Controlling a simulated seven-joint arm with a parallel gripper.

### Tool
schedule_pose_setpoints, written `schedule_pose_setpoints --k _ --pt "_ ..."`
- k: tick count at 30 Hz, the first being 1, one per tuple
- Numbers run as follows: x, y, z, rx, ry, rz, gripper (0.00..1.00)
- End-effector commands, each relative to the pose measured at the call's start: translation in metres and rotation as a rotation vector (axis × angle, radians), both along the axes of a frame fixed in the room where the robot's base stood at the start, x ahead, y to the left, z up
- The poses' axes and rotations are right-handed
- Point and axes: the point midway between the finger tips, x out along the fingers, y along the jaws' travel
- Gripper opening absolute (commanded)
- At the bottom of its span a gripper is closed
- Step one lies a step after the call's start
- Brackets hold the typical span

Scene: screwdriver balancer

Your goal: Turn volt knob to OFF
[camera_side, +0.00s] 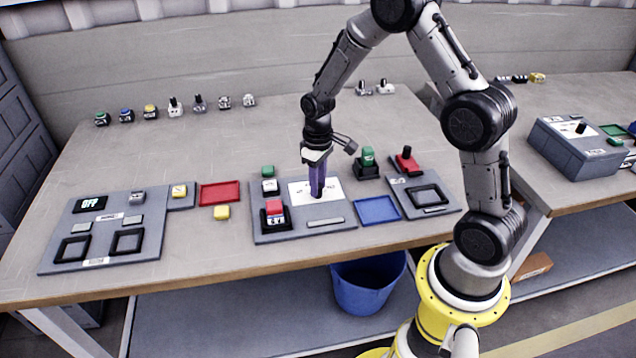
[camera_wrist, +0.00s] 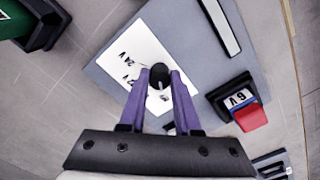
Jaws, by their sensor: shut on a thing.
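The volt knob is a small black knob (camera_wrist: 159,76) on a white label plate (camera_wrist: 133,68) with printed markings, "24V" among them. The plate also shows in the side view (camera_side: 335,190), on a grey panel (camera_side: 310,222). My gripper (camera_wrist: 160,72) has purple fingers, one on each side of the knob, shut on it. In the side view my gripper (camera_side: 317,194) points down onto the plate and hides most of the knob. The knob's pointer direction is hard to read.
A red-topped block marked 6V (camera_wrist: 240,103) stands beside the plate. Red (camera_side: 220,193) and blue (camera_side: 377,210) trays lie on either side of the panel. A green-topped block (camera_side: 367,158) stands behind right. A display at left (camera_side: 90,204) reads OFF.

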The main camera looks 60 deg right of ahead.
Motion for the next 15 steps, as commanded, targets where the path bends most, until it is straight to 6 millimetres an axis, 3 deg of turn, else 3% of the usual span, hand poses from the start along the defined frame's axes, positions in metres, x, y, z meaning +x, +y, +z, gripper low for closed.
schedule_pose_setpoints --k 5,6,10,15 --pt "0.0010 -0.0003 0.0015 -0.002 -0.003 0.002 0.00" --pt "0.0011 -0.0003 0.0015 -0.002 -0.003 0.002 0.39" --pt "0.0008 -0.0002 0.0011 -0.001 -0.003 0.001 0.61" --pt "0.0005 -0.0001 0.0006 -0.001 -0.002 0.001 0.61"
